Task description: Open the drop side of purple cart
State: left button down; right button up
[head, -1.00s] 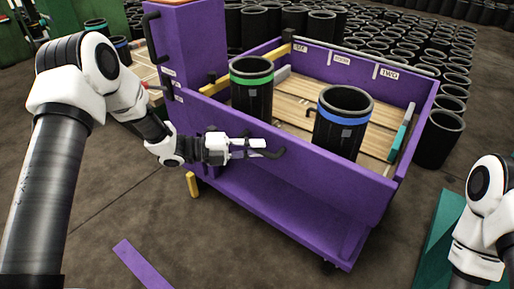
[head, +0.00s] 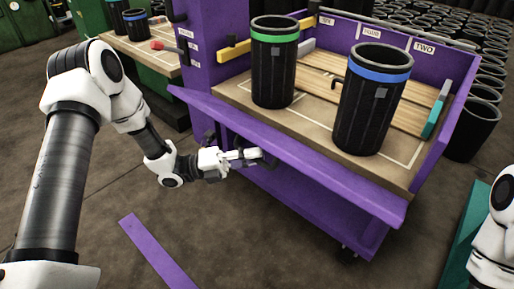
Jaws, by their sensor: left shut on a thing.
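The purple cart (head: 203,38) stands in front of me with its near drop side (head: 330,172) swung outward and down, so the bed (head: 300,112) shows over it. The panel is tilted, and I cannot tell its exact angle. My left gripper (head: 248,158) is at the dark handle (head: 268,160) on the panel's outer face and is shut on it. A black sleeve with a green band (head: 274,75) and a black sleeve with a blue band (head: 368,115) stand upright on the bed. My right gripper is out of view; only part of that arm shows at the lower right.
Many black sleeves (head: 470,120) stand behind and right of the cart. A workbench (head: 145,50) with blue-banded sleeves is at the back left. A purple strip (head: 155,250) marks the floor.

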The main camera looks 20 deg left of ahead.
pick_arm(q)
notch_tip(320, 180, down, 6)
jog(key=b, duration=0.3)
jog(key=shift+s+f, duration=0.15)
dwell(0.4)
jog(key=c, duration=1.1)
grip_release()
jog(key=shift+c, duration=0.2)
jog(key=v, duration=1.2)
